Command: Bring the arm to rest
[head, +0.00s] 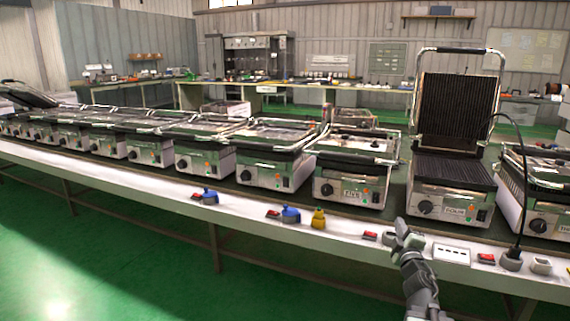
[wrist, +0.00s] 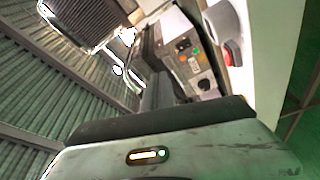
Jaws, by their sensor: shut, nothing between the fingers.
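My gripper (head: 402,236) is at the front edge of the long bench, in front of the grill labelled FOUR (head: 450,200). Its fingers look shut with nothing held. The arm reaches up from the bottom of the head view. The FOUR grill stands with its ribbed lid raised upright. In the wrist view a grey-white casing (wrist: 160,155) with a lit indicator fills the lower part. Behind it a tilted grill front (wrist: 190,62) with a dark knob shows, and the fingertips are not clear there.
A row of closed grills, among them the one labelled FIVE (head: 350,190), runs left along the bench (head: 130,169). Blue plugs (head: 291,214), a yellow plug (head: 318,218) and red switches line the front edge. A black cable (head: 522,190) hangs at right. Green floor (head: 100,250) is clear at front left.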

